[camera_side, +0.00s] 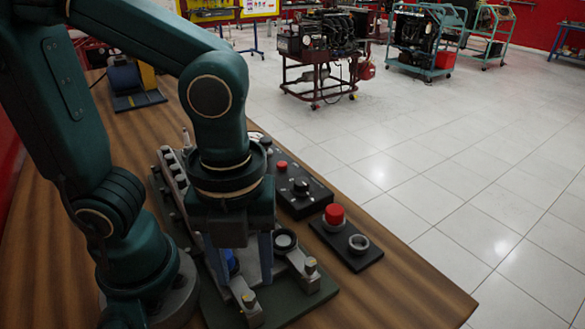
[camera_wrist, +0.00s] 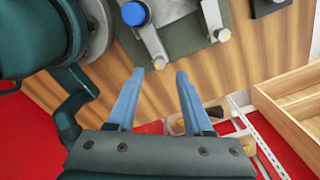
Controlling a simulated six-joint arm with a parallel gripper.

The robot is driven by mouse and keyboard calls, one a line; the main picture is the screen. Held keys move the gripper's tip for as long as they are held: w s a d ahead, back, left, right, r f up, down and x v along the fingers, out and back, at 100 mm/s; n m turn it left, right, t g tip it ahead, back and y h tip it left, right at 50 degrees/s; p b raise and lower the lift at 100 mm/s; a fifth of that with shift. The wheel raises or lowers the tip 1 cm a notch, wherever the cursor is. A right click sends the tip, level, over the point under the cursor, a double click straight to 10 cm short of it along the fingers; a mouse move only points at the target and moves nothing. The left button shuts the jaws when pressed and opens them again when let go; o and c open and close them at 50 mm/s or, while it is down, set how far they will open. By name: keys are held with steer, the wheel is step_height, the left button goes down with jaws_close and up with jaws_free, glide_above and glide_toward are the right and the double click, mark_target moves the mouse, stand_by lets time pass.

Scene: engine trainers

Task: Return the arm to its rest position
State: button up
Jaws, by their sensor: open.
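My gripper (camera_side: 240,268) points down over the front of a metal fixture in the side view. Its two blue fingers also show in the wrist view (camera_wrist: 160,73), spread apart with nothing between them. The fixture's dark green base plate (camera_side: 312,300) lies on the wooden table and also shows in the wrist view (camera_wrist: 190,38). A blue knob (camera_wrist: 134,13) sits on the fixture beyond the left fingertip, and light-tipped clamp arms (camera_wrist: 154,45) reach toward the plate's edge. My arm hides part of the fixture in the side view.
A black control box (camera_side: 298,190) and a small black plate with a red button (camera_side: 335,215) stand right of the fixture. A blue and yellow device (camera_side: 132,75) is at the back left. An open wooden box (camera_wrist: 290,105) shows at the wrist view's right. The table's front right is bare.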

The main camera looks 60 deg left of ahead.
steer(key=shift+r, duration=0.3)
steer(key=shift+w+a+r, duration=0.1)
steer(key=shift+w+a, duration=0.1)
steer(key=shift+w, duration=0.05)
steer(key=w+a+r+n+t, duration=0.2)
steer(key=a+n, duration=0.1)
steer(key=n, duration=0.9)
steer(key=w+a+r+n+t, duration=0.1)
steer(key=a+n+t, duration=0.2)
steer(key=n, duration=0.9)
steer(key=shift+w+a+r+t, duration=0.3)
steer(key=shift+w+a+r, duration=0.1)
steer(key=shift+a, duration=0.4)
